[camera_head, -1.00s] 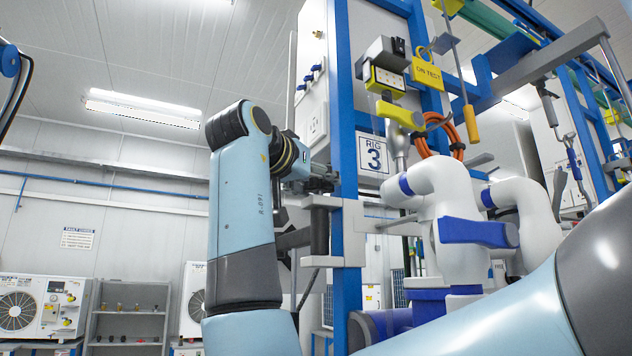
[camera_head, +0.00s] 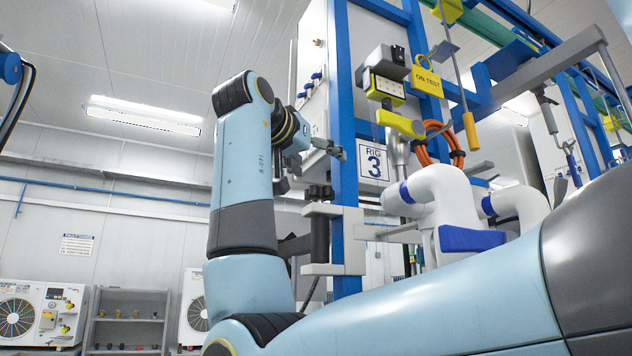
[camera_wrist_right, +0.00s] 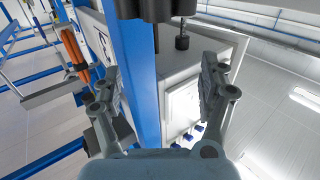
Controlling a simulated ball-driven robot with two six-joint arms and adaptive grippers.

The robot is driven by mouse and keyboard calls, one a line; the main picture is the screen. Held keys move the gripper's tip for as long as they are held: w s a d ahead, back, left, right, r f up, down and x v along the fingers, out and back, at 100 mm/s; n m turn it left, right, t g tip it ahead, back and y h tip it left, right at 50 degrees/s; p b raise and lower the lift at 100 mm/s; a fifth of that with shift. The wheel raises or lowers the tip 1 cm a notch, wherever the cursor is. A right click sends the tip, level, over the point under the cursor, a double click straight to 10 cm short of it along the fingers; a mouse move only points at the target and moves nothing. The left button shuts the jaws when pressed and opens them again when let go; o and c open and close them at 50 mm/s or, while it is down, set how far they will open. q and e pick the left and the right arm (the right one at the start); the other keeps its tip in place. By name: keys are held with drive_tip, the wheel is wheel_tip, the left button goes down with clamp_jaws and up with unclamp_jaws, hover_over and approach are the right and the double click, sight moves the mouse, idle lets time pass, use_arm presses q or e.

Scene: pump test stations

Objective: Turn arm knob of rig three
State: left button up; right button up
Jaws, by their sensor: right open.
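Rig three is the blue frame with the RIG 3 sign (camera_head: 373,160). My right gripper (camera_head: 312,165) is open and empty beside its blue post (camera_head: 345,110). In the right wrist view the two fingers of my right gripper (camera_wrist_right: 160,78) are spread, with the post and the white cabinet between and beyond them. A small dark knob (camera_wrist_right: 182,40) stands on the cabinet (camera_wrist_right: 200,65), apart from the fingers. I cannot tell whether it is the arm knob. A black cylindrical handle (camera_head: 320,235) sits on the grey clamp bracket (camera_head: 350,240). My left gripper is not in view.
Blue knobs (camera_wrist_right: 192,132) line the cabinet face. A yellow ON TEST tag (camera_head: 427,78) and orange hoses (camera_head: 432,140) hang right of the post. A white robot arm (camera_head: 440,195) stands close behind my arm. Open room lies on the left.

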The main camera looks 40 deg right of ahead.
drive_tip(key=shift+r, duration=2)
drive_tip(key=shift+f+m, duration=0.1)
drive_tip(key=shift+m, duration=0.3)
